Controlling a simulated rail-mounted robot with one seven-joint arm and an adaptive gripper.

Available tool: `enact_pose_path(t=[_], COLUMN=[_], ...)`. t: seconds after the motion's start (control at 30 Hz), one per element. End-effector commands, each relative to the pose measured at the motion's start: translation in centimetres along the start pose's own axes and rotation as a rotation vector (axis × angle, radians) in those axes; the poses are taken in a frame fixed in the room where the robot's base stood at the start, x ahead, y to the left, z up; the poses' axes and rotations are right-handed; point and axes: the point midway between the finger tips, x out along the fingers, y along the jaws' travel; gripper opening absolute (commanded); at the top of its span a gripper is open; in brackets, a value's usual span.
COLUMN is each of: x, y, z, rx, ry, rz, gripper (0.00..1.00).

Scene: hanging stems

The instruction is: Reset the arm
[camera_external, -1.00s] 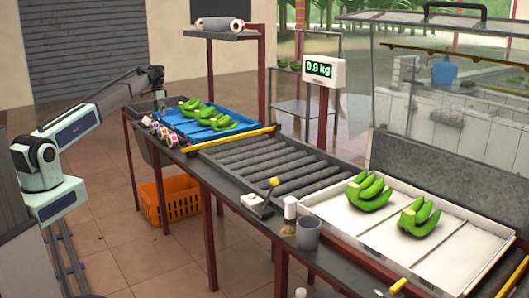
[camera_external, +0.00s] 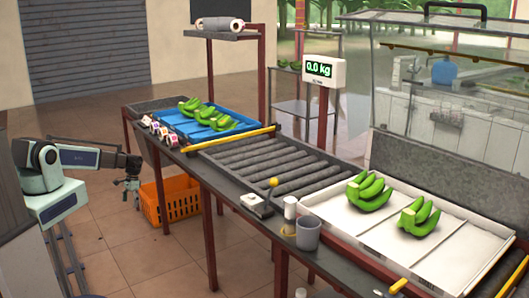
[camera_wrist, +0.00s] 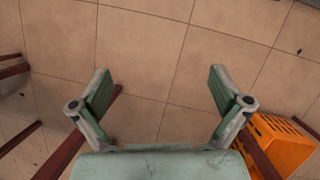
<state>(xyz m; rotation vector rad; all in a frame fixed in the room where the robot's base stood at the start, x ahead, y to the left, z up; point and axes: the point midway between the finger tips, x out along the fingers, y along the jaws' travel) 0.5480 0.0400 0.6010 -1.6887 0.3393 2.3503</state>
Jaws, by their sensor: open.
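My gripper (camera_external: 130,184) hangs pointing down at the left of the external view, in front of the table's left end and left of the orange crate. It is below the tabletop level. In the wrist view my gripper (camera_wrist: 164,90) has its two fingers spread wide, with only tiled floor between them. It is open and holds nothing. My arm reaches out level from its base at the left.
The orange crate (camera_external: 171,199) stands on the floor, also at the lower right of the wrist view (camera_wrist: 281,146). A blue tray (camera_external: 232,131) with green banana bunches and a white tray (camera_external: 375,237) with two bunches (camera_external: 370,191) lie on the table. The scale (camera_external: 324,71) reads 0.0 kg.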

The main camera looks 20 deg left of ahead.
Motion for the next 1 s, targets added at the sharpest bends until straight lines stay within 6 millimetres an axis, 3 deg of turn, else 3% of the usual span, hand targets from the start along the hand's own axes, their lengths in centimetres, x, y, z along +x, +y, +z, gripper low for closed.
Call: enact_pose_path(t=[0.03, 0.3, 0.5, 0.6, 0.8, 1.0], x=[2.0, 10.5, 14.4, 15.5, 16.6, 16.6], y=[1.5, 7.4, 11.2, 12.5, 13.8, 13.8], z=[2.5, 12.8, 20.5, 23.4, 26.1, 26.2], rx=[-0.019, -0.144, -0.236, -0.272, -0.308, -0.310], ry=[-0.024, -0.129, -0.204, -0.232, -0.261, -0.262], rz=[0.013, 0.061, 0.082, 0.088, 0.092, 0.092], gripper=[1.00, 1.00, 1.00, 1.00, 1.00, 1.00])
